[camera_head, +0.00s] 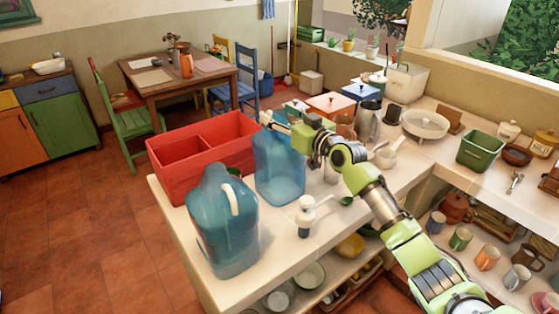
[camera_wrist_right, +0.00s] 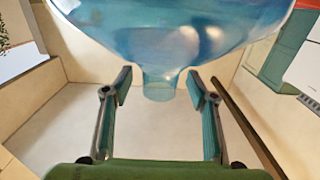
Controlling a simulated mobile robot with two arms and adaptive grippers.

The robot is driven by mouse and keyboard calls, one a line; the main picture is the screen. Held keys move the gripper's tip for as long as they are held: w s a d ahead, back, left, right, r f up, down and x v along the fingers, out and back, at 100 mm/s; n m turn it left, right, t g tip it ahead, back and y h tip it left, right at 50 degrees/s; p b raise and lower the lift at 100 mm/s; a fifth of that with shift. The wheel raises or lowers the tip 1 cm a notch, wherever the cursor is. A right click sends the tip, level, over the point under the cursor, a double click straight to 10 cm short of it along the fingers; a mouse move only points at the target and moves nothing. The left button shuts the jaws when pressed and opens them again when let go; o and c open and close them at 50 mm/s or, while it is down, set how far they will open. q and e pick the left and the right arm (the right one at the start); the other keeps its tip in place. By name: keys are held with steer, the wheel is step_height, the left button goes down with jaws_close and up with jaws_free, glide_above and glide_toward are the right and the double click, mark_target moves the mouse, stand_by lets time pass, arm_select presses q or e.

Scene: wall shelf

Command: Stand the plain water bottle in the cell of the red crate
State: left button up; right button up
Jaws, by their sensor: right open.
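The plain water bottle (camera_head: 280,170), large, clear blue and without a handle, stands upright on the counter, right of the red crate. My right gripper (camera_head: 268,120) is at its top. In the right wrist view, the bottle's neck (camera_wrist_right: 160,85) lies between the two open fingers of the gripper (camera_wrist_right: 160,98), with a gap on both sides. The red crate (camera_head: 175,182) stands at the counter's left end; a divider splits it, and the cell left of it looks empty. The crate's right end is partly hidden behind the bottle. My left gripper is not in view.
A second blue bottle with a white handle (camera_head: 222,235) stands in front of the crate, near the counter's front edge. A white pump dispenser (camera_head: 306,217) stands right of it. A kettle (camera_head: 368,120) and a saucepan (camera_head: 386,157) stand farther right.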

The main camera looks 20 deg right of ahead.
jaws_close()
